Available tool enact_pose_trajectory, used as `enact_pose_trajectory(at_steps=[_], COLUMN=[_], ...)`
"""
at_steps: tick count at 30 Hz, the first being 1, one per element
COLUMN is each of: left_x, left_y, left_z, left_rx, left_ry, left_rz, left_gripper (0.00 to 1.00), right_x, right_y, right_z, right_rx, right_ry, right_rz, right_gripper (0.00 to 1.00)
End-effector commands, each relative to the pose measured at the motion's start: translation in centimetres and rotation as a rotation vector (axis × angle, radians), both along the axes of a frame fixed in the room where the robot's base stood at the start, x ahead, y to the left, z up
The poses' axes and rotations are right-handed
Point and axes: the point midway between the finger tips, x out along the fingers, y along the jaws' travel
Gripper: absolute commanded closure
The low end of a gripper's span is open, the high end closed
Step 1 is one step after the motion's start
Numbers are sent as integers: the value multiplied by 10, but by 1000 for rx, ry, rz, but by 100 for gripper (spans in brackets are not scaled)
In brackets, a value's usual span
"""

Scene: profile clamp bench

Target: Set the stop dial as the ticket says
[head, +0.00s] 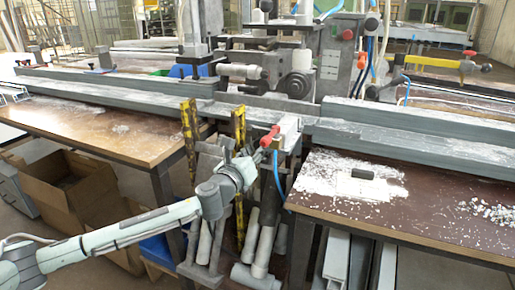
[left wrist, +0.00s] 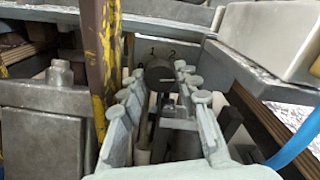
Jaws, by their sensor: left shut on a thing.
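My left gripper (left wrist: 160,84) is shut on the dial, with one finger on each side. In the head view my left gripper (head: 262,150) is at the bench front, beside a red handle; the dial is hidden there. A white card (head: 362,189) with a dark block lies on the right table; I cannot read it. My right gripper is out of view.
Yellow-marked upright posts (head: 240,130) stand close left of my gripper. A blue hose (head: 278,172) hangs just right of it. Long grey rails (head: 420,135) cross behind. The left table (head: 100,130) is mostly clear; pale chips lie on the right table (head: 440,225).

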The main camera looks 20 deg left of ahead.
Motion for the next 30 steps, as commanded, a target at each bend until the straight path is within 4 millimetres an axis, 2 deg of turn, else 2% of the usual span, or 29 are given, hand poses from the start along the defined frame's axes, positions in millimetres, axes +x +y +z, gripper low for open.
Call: enact_pose_trajectory(at_steps=[12,27,28,30], left_x=[0,0,0,0], left_y=[0,0,0,0], left_z=[-1,-1,-1,-1], left_rx=[170,188,188,188], left_ry=[2,2,2,2], left_rz=[0,0,0,0], left_gripper=[97,97,67,59], right_x=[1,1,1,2], right_y=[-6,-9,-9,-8], right_z=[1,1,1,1], right_rx=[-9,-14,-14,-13], right_ry=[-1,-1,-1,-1], right_rz=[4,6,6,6], right_gripper=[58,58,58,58])
